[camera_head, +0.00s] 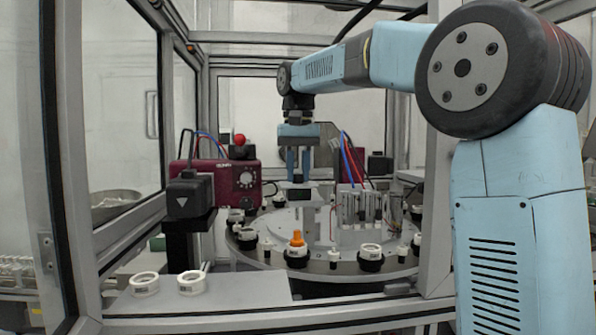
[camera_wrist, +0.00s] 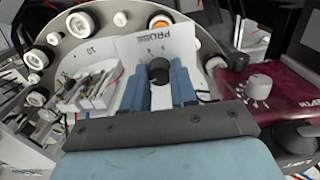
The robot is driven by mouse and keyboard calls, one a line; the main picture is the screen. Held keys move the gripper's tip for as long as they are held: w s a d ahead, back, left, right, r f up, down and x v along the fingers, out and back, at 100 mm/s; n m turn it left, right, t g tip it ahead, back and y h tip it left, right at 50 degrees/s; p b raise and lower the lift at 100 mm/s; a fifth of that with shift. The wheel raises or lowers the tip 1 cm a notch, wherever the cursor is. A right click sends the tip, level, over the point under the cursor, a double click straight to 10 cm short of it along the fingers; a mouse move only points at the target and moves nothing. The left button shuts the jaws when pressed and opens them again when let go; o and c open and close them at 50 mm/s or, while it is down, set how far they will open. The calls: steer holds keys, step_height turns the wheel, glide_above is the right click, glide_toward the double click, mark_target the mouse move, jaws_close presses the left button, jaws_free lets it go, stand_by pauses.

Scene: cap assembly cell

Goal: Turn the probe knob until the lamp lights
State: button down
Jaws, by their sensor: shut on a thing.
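The probe knob (camera_wrist: 158,70) is black and round. It stands on a white panel (camera_wrist: 150,45) whose printed lettering begins "PRO", with small marks around the knob. My gripper (camera_wrist: 160,82) has its two blue fingers on either side of the knob and is shut on it. In the head view my gripper (camera_head: 298,176) points straight down over the far part of the round table, and the knob is mostly hidden there. A red ball (camera_head: 240,139) sits above the maroon box at the left; I cannot tell whether it is the lamp or whether it is lit.
The maroon box (camera_head: 230,180) with a pale dial stands left of my gripper. The round table (camera_head: 330,268) carries several white rings on black holders and one orange piece (camera_head: 297,238). White fixtures (camera_head: 358,205) with wires stand right. Two white rings lie on the front ledge (camera_head: 235,296).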

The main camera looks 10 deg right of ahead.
mark_target(298, 174)
steer(key=n, duration=0.3)
steer(key=shift+n, duration=2.3)
steer(key=c, duration=0.9)
jaws_free()
step_height(298, 174, up, 14)
steer(key=shift+f, duration=0.2)
